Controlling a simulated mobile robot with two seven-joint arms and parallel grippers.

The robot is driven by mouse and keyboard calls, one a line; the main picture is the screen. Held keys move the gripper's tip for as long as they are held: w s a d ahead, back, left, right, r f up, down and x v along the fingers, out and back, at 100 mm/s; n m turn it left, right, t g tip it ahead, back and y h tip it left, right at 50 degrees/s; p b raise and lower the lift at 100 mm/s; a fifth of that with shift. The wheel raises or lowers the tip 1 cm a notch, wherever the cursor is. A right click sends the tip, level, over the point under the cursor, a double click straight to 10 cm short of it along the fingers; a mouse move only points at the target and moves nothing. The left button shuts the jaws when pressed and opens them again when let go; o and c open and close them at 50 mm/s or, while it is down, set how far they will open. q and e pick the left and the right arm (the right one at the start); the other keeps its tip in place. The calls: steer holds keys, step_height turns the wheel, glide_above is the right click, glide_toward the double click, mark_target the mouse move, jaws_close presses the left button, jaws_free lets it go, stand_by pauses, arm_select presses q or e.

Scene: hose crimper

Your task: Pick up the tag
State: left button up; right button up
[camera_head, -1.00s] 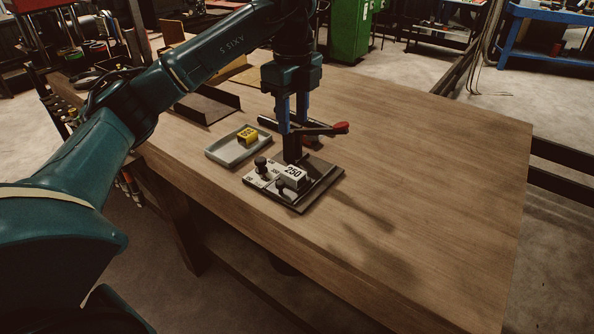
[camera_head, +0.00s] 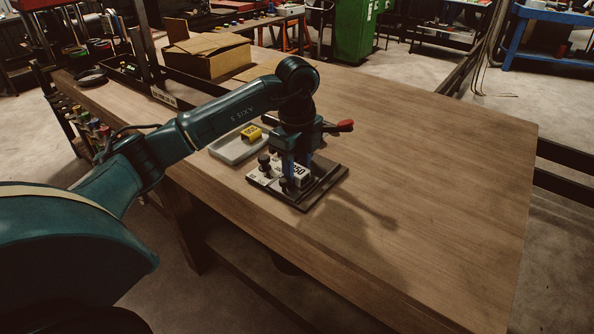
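A white block marked with black digits (camera_head: 301,171) sits on the dark base plate of the small crimper (camera_head: 325,188); my gripper hides its first digit. A yellow tag-like block with dark markings (camera_head: 252,133) lies in a shallow grey tray (camera_head: 228,154) just behind and to the left. My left gripper (camera_head: 294,174) points down over the plate, its blue fingers right at the white block. I cannot tell whether they touch or grip it. The crimper's red-ended lever (camera_head: 345,126) sticks out to the right behind the gripper. My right gripper is not in view.
Dark knobs (camera_head: 264,162) stand on the light plate close to my fingers. A cardboard box (camera_head: 208,56) stands at the back left of the wooden table (camera_head: 430,150). The table's right side is clear.

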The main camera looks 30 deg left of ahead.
arm_select(q)
steer(key=c, duration=0.7)
